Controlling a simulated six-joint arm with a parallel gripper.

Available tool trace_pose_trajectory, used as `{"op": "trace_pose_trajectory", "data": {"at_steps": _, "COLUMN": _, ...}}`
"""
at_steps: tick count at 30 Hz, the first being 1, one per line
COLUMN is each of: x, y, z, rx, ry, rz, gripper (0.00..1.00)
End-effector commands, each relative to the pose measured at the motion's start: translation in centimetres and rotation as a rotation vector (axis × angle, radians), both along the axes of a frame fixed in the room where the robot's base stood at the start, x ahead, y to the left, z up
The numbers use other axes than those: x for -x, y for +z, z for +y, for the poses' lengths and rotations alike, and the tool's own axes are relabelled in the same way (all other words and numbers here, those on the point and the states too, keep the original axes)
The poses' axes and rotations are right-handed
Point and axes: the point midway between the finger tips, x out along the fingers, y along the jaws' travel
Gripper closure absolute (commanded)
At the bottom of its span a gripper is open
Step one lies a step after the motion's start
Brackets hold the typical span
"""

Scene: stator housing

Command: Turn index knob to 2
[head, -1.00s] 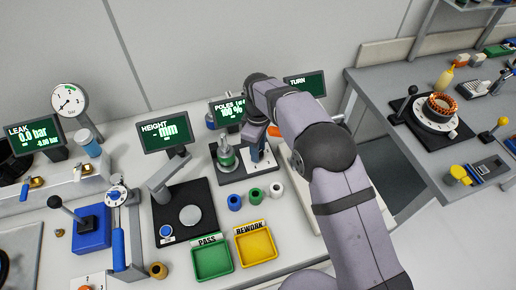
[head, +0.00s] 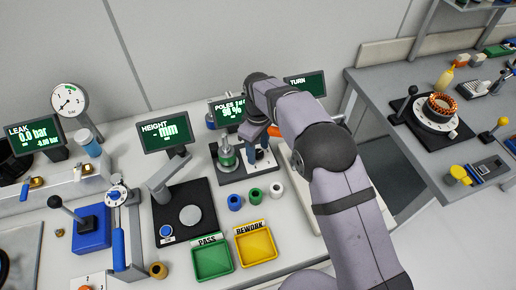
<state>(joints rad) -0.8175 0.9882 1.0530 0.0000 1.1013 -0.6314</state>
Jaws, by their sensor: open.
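My gripper (head: 262,148) points down over the small white plate (head: 262,166) on the dark base (head: 232,178) of the poles station. The gripper and wrist cover most of this plate, so I cannot make out the index knob or its setting. I cannot tell whether the fingers touch anything. A green and metal part (head: 228,158) stands upright on the same base, just left of the gripper. The poles screen (head: 228,110) behind is partly hidden by my arm and shows a percentage in the nineties.
Blue, green and white rings (head: 276,189) lie in front of the station. Green pass (head: 212,262) and yellow rework (head: 255,246) trays are nearer. The height gauge (head: 160,180) stands left. A turn screen (head: 306,84) is behind my arm.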

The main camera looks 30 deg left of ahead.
Motion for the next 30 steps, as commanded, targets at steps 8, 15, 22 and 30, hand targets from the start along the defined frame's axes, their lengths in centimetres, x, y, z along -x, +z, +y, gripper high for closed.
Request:
{"op": "trace_pose_trajectory", "data": {"at_steps": 8, "x": -0.1, "y": 2.7, "z": 0.1, "rx": -0.004, "ry": 0.000, "rz": -0.003, "gripper": 0.52}}
{"op": "trace_pose_trajectory", "data": {"at_steps": 15, "x": -0.1, "y": 5.9, "z": 0.1, "rx": -0.004, "ry": 0.000, "rz": -0.003, "gripper": 0.52}}
{"op": "trace_pose_trajectory", "data": {"at_steps": 22, "x": 0.0, "y": 7.2, "z": 0.0, "rx": -0.002, "ry": 0.000, "rz": -0.001, "gripper": 0.52}}
{"op": "trace_pose_trajectory", "data": {"at_steps": 30, "x": 0.0, "y": 7.2, "z": 0.0, "rx": -0.001, "ry": 0.000, "rz": -0.001, "gripper": 0.52}}
